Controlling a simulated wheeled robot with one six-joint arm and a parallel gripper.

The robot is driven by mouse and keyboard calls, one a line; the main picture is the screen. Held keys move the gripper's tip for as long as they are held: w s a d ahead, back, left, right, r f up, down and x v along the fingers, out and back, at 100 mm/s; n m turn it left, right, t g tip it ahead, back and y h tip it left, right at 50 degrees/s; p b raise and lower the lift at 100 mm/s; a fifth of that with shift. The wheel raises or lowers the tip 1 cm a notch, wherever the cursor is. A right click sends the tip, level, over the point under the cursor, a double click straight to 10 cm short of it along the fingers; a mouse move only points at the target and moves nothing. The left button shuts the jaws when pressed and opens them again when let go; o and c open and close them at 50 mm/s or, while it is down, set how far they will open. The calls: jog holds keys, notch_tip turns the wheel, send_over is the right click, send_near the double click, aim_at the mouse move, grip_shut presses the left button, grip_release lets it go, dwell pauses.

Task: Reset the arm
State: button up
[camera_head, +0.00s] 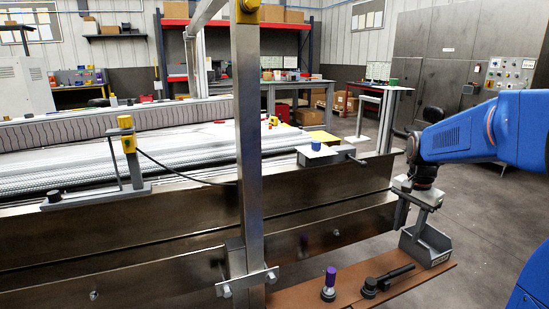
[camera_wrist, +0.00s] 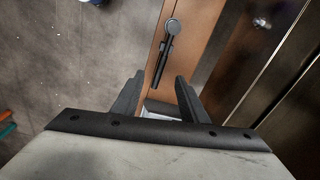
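My blue arm (camera_head: 465,135) reaches in from the right edge and bends down over the brown shelf. My gripper (camera_head: 412,220) points down at the grey open bin (camera_head: 428,247) on the right end of that shelf. In the wrist view my gripper (camera_wrist: 160,78) has its two black fingers spread apart. Part of the bin (camera_wrist: 157,108) shows between and below them, and I see nothing clamped. I cannot tell whether a finger touches the bin.
The brown shelf (camera_head: 302,293) also bears a purple-topped cylinder (camera_head: 329,282) and a black handled tool (camera_head: 386,280). The metal conveyor side (camera_head: 330,225) runs just behind it, with a steel post (camera_head: 248,140) in front. Open floor (camera_head: 480,220) lies at the right.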

jog(key=s+a+n+t, duration=0.1)
jog(key=s+a+n, duration=0.3)
jog(key=s, duration=0.5)
jog(key=s+a+n+t, duration=0.1)
jog(key=s+a+n, duration=0.3)
jog(key=s, duration=0.4)
jog(key=s+a+n+t, duration=0.2)
jog(key=s+a+n, duration=0.2)
jog(key=s, duration=0.5)
jog(key=shift+s+a+f, duration=0.3)
jog(key=shift+o, duration=0.6)
